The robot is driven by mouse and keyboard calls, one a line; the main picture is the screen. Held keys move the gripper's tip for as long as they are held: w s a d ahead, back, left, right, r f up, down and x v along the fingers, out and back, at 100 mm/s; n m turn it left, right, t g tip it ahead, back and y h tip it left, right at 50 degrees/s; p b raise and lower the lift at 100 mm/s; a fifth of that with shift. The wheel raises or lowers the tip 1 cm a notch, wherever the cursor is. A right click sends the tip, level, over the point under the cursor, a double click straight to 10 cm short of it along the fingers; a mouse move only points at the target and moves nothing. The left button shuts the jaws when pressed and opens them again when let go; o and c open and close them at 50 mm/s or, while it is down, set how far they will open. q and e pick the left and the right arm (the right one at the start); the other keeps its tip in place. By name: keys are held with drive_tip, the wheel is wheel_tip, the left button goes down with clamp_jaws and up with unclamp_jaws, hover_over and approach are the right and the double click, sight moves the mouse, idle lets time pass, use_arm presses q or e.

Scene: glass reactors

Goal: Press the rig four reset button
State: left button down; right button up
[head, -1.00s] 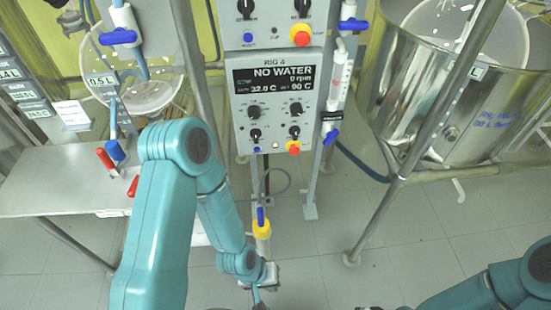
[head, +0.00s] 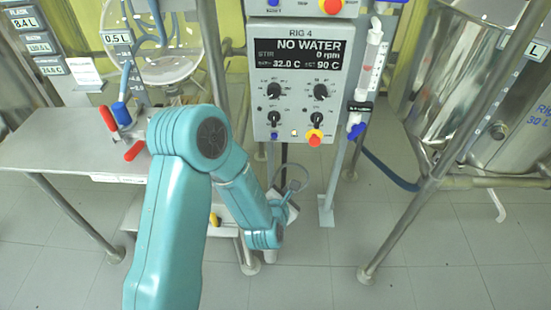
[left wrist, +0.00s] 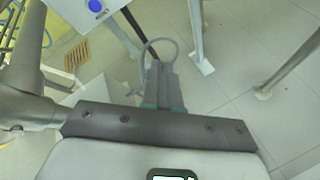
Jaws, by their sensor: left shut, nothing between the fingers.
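The Rig 4 control box (head: 297,75) faces me, its display reading NO WATER. In the left wrist view the gripper (left wrist: 155,65) points up the picture, and a blue button (left wrist: 95,5) shows on a panel at the top left. My right gripper is out of view.
A grey cable loop (head: 293,175) hangs near my left gripper. A valve tube (head: 368,70) stands right of the box. A steel vessel (head: 460,90) and its frame poles are at the right; a metal table (head: 75,155) is at the left. The floor between is clear.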

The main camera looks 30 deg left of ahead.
sight(274, 137)
use_arm(q)
drive_tip(key=w+a+n+t+y+b, duration=0.2)
drive_tip(key=a+n+y+b, duration=0.4)
drive_tip(key=b, duration=0.9)
drive_tip(key=a+n+t, duration=0.1)
drive_tip(key=n, duration=0.2)
drive_tip(key=shift+w+f+n, duration=0.2)
drive_tip(key=shift+w+n, duration=0.1)
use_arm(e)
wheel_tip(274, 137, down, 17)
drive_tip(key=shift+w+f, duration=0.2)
use_arm(q)
drive_tip(key=b+x, duration=0.1)
drive_tip(key=x, duration=1.3)
drive_tip(key=shift+d+r, duration=0.1)
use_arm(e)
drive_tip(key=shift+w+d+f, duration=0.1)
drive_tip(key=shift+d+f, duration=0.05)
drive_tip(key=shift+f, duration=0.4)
